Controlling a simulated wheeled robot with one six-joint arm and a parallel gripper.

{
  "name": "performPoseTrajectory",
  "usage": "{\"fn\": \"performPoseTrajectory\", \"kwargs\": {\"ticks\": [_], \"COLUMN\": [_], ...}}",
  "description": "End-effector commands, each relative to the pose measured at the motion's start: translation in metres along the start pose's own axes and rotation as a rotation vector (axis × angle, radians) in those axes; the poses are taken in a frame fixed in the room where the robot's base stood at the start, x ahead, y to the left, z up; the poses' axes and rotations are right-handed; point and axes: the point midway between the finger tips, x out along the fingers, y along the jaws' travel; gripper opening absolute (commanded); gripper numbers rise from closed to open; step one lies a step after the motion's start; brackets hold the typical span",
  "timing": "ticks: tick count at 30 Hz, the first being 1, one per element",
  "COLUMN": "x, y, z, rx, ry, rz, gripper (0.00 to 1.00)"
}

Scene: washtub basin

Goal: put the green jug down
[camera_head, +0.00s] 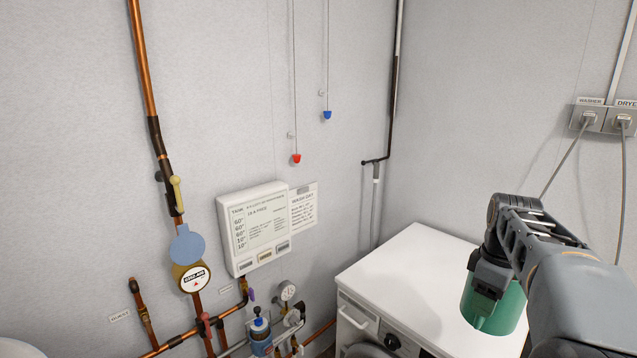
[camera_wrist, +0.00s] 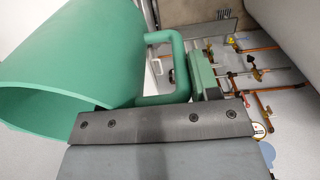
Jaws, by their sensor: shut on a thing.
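The green jug (camera_head: 494,304) is at the right of the head view, held by my gripper (camera_head: 489,276), which hides part of it. The jug overlaps the right part of the white washer top (camera_head: 415,270). I cannot tell whether its base touches that top. In the wrist view the jug (camera_wrist: 85,55) fills the upper left, with its wide rim toward the lower left and its handle toward the gripper. My gripper is shut on the jug at the handle side; the exact contact is partly hidden.
The washer top left of the jug is clear. Two sockets (camera_head: 603,118) with hanging cords are at the right wall.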

Motion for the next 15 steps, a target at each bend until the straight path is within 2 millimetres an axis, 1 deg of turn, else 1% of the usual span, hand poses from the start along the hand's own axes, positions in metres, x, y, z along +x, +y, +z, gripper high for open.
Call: {"fn": "performPoseTrajectory", "kwargs": {"ticks": [3, 5, 8, 11, 14, 15], "x": [0.022, 0.034, 0.058, 0.087, 0.122, 0.141], "y": [-0.009, -0.013, -0.019, -0.027, -0.037, -0.042], "z": [-0.013, -0.019, -0.028, -0.038, -0.05, -0.057], "rx": [0.025, 0.049, 0.1, 0.159, 0.231, 0.268], "ry": [-0.001, -0.001, -0.002, -0.003, -0.005, -0.007], "rz": [-0.004, -0.003, -0.004, -0.005, -0.007, -0.009], "gripper": [0.19, 0.19, 0.19, 0.19, 0.19, 0.19]}}
